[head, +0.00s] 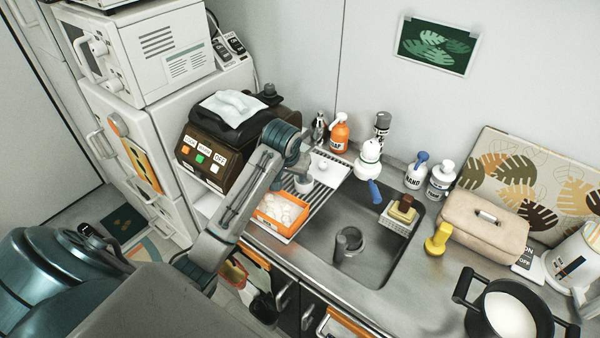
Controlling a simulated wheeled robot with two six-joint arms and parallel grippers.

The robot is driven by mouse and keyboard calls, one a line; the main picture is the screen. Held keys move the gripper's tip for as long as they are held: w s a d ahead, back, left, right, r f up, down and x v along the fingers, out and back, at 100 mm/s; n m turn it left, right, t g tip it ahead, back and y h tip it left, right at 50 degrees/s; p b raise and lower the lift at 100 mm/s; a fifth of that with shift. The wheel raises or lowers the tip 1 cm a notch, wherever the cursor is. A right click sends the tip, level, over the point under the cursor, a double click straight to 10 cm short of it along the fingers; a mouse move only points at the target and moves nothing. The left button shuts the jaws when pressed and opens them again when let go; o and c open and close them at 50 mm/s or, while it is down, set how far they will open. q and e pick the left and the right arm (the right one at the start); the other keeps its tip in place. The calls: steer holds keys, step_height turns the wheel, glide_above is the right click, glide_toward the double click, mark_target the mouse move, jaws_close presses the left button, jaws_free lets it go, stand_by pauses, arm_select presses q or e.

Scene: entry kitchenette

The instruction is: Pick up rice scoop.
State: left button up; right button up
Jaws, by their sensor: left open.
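My left arm reaches in from the left across the counter edge. My left gripper (301,171) is open, above the ribbed drainboard between the brown rice cooker (214,150) and the sink. Its fingertips are small and partly hidden by the wrist. A small white piece (304,184) shows just below the gripper; I cannot tell whether it is the rice scoop or whether the fingers touch it. A flat white object (331,169) lies right beside the gripper. No rice scoop can be made out for certain. My right gripper is not in view.
An orange tray (267,226) with white contents sits at the counter's front edge. The sink (378,262) holds a dark cup. Bottles (339,134) line the wall. A beige case (484,228) and black pot (508,306) stand to the right.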

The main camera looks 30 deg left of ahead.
arm_select(q)
steer(key=w+a+r+n, duration=0.1)
steer(key=w+a+r, duration=0.3)
steer(key=w+r, duration=0.3)
steer(key=shift+n, duration=0.3)
steer(key=p+x, duration=0.2)
steer(key=x, duration=0.2)
steer(key=p+x, duration=0.3)
steer(key=x, duration=0.1)
steer(key=shift+w+a+f, duration=0.2)
steer(key=shift+w+a, duration=0.05)
steer(key=shift+w, duration=0.05)
steer(key=shift+w+f, duration=0.15)
steer(key=shift+f, duration=0.15)
steer(key=c, duration=0.9)
steer(key=shift+c, duration=0.8)
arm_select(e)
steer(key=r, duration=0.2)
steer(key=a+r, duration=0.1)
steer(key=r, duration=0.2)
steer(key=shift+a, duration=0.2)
